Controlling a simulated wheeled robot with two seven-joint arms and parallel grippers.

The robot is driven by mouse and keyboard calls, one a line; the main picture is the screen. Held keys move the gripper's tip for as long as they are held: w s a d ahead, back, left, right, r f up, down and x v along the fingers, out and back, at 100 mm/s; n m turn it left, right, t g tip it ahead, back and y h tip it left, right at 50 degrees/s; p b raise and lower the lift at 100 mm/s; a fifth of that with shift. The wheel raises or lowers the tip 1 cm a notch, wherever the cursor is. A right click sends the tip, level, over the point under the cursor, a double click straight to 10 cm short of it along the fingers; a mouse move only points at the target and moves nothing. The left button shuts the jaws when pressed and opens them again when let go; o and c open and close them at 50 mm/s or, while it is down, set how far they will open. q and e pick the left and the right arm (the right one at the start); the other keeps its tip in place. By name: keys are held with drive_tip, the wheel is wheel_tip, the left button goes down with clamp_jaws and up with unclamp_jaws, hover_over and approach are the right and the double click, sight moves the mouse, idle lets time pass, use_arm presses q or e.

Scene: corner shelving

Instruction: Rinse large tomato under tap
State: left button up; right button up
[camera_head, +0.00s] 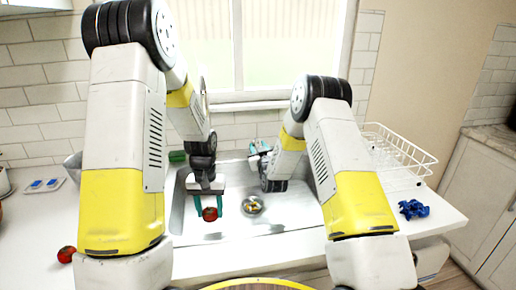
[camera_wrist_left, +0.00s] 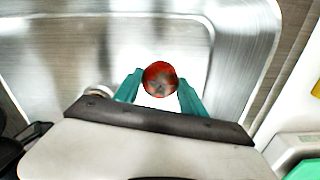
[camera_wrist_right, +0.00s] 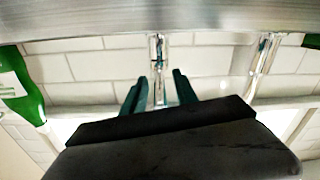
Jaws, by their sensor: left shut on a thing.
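A red tomato (camera_head: 210,214) is held between the teal fingers of my left gripper (camera_head: 209,206), inside the metal sink (camera_head: 285,213). In the left wrist view the tomato (camera_wrist_left: 160,79) sits between both fingertips, above the basin. A second tomato (camera_head: 67,254) lies on the counter at the left, partly hidden by my arm. My right gripper (camera_head: 259,147) is at the back of the sink, its fingers apart. In the right wrist view the metal tap (camera_wrist_right: 158,62) shows between and beyond the fingertips; I cannot tell whether they touch it. No running water is visible.
A small metal strainer (camera_head: 253,206) with bits in it is in the sink. A white dish rack (camera_head: 399,153) stands at the right, with a blue object (camera_head: 413,209) in front. A small tray (camera_head: 45,186) is at the left.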

clamp_jaws()
idle(1.4)
